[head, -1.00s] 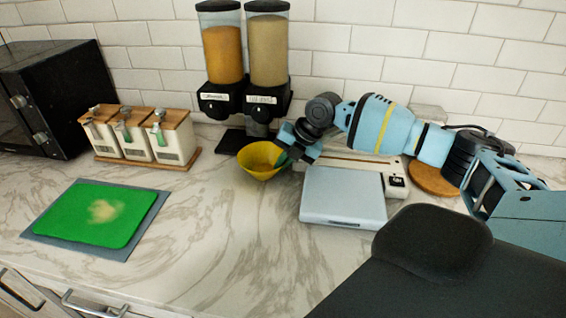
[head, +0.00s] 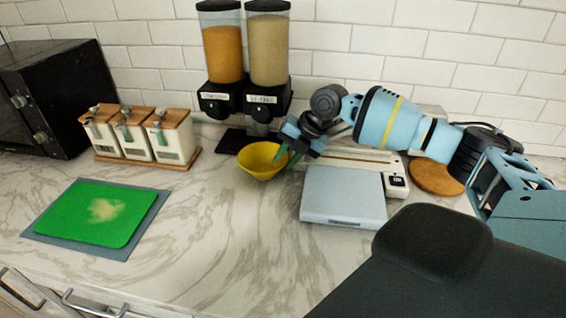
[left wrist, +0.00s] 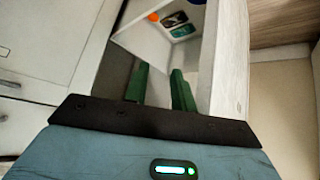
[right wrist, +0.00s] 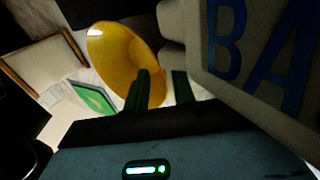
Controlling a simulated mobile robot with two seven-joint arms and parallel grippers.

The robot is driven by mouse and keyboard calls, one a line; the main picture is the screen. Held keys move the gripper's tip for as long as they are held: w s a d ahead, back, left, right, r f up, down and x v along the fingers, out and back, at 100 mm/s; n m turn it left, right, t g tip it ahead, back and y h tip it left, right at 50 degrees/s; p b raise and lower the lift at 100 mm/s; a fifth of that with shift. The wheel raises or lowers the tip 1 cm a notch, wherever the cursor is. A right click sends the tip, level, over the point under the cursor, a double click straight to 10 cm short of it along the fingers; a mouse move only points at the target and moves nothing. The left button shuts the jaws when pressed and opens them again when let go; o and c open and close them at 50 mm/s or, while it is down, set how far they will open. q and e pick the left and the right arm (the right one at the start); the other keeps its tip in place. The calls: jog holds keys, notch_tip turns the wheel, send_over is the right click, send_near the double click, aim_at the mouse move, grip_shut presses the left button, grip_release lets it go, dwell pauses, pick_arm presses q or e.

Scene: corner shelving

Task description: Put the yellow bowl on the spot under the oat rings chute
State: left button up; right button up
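The yellow bowl (head: 258,163) stands on the marble counter in front of the two-cylinder dispenser (head: 246,97). The dispenser's left cylinder holds orange-brown contents and the right one pale contents; its chute labels are too blurred to read. The spot under the chutes is partly hidden by the bowl. My right gripper (head: 291,156) is at the bowl's right side, one green finger at the rim and the other outside. In the right wrist view its fingers (right wrist: 161,90) are apart, with the bowl's edge (right wrist: 112,55) between them. My left gripper (left wrist: 160,88) is open and empty, near a white open compartment.
A pale blue-grey flat box (head: 343,195) and a long white device (head: 395,182) stand right of the bowl. Canisters on a wooden stand (head: 150,160) and a green board (head: 90,212) are at left. The counter in front of the bowl is clear.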

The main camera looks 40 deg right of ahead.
jog(key=v, duration=1)
jog(key=shift+a, duration=0.1)
dwell(0.3)
